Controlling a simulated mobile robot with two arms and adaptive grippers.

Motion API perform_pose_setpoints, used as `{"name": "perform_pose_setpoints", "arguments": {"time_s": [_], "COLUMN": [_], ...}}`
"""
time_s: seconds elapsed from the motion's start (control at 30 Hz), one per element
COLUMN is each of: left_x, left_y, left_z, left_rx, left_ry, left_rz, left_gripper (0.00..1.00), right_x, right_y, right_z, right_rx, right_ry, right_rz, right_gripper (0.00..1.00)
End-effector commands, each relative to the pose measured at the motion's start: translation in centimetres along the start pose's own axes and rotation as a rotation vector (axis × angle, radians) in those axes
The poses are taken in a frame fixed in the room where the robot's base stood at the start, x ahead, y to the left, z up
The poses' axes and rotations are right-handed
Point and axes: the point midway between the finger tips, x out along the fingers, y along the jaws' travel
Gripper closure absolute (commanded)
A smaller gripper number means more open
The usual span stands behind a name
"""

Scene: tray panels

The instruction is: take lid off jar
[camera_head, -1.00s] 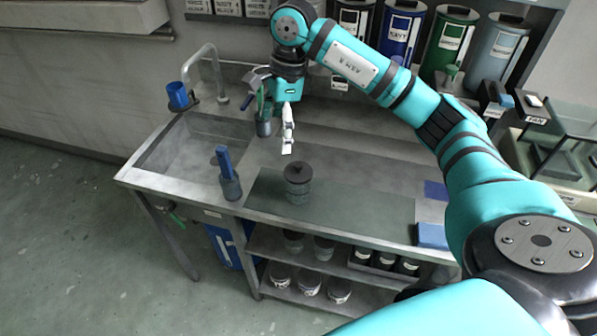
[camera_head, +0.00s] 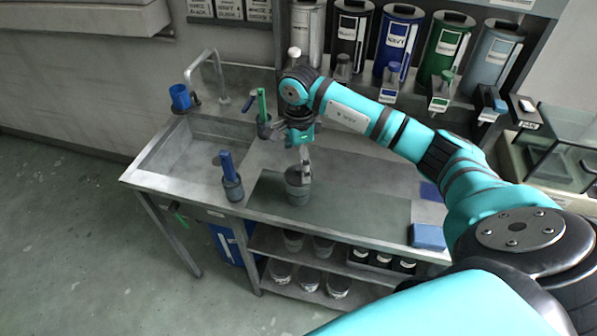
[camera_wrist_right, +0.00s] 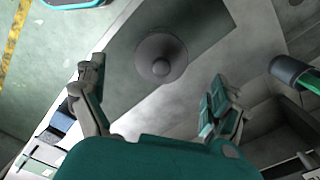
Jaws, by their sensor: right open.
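The jar (camera_head: 298,192) stands upright on a dark mat on the steel counter in the head view. Its dark round lid with a central knob (camera_wrist_right: 160,66) sits on top in the right wrist view. My right gripper (camera_head: 306,176) is just above the jar and partly hides the lid in the head view. In the right wrist view my right gripper (camera_wrist_right: 158,72) is open, with a finger to each side of the lid and empty space between. I see no contact with the lid. My left gripper is not in view.
A grey holder with a blue-handled tool (camera_head: 231,184) stands left of the jar. A cup with a green-handled tool (camera_head: 263,115) is behind it, near the sink (camera_head: 185,150). A blue block (camera_head: 429,236) lies at the mat's right end. The mat (camera_head: 360,218) is clear right of the jar.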

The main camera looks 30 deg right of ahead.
Motion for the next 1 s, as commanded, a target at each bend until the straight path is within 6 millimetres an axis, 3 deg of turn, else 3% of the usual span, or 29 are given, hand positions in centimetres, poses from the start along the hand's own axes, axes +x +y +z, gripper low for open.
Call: {"name": "perform_pose_setpoints", "arguments": {"time_s": [0.17, 0.3, 0.6, 1.0], "left_x": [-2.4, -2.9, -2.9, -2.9], "left_y": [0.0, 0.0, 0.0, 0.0], "left_z": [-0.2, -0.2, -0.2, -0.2], "left_rx": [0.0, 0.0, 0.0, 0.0], "left_ry": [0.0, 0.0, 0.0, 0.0], "left_rz": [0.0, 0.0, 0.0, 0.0], "left_gripper": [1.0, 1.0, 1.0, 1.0], "right_x": [2.1, 4.2, 4.9, 4.9], "right_y": [0.0, -0.1, -0.2, -0.2], "right_z": [0.7, 0.6, 0.6, 0.6], "right_rx": [0.001, 0.001, -0.001, 0.0], "right_ry": [0.0, 0.001, 0.001, 0.001], "right_rz": [0.008, 0.005, 0.001, 0.002], "right_gripper": [0.02, 0.02, 0.02, 0.53]}}
